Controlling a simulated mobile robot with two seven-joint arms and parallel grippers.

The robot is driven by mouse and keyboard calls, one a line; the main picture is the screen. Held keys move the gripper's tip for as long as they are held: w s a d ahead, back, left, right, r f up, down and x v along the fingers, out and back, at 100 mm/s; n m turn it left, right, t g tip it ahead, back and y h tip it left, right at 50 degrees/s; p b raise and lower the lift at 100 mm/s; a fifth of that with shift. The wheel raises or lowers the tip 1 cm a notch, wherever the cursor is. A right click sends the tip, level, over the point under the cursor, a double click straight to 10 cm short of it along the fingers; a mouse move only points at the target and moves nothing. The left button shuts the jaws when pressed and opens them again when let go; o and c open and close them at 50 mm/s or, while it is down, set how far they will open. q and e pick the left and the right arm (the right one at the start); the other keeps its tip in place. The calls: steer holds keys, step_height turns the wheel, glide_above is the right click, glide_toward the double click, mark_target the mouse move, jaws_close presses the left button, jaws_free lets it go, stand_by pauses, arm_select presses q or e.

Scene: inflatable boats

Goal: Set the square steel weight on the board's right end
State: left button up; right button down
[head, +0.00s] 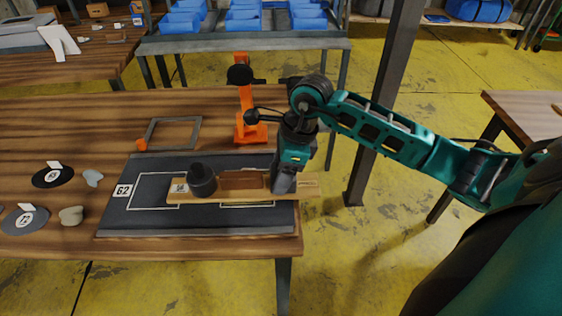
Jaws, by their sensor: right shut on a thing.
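The board (230,194) is a light wooden plank lying across the dark mat marked G2 (150,190). A dark round weight with a knob (202,182) stands near its left end, and a brown rectangular patch (242,180) shows around its middle. My right gripper (284,180) points down over the right part of the board. It is shut on a grey blocky thing (283,187), which looks like the square steel weight. The fingers hide much of it, and I cannot tell whether it touches the board. My left gripper is out of view.
An orange stand (246,120) and a grey square frame (173,132) are behind the mat. Black and grey discs (52,176) and small grey pieces lie at left. A dark post (385,100) rises beyond the table's right edge.

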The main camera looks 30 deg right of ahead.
steer(key=shift+r, duration=0.15)
steer(key=c, duration=0.5)
jaws_free()
steer(key=shift+c, duration=0.2)
steer(key=o, duration=0.3)
steer(key=shift+o, duration=0.2)
steer(key=v, duration=1.2)
steer(key=shift+s, duration=0.1)
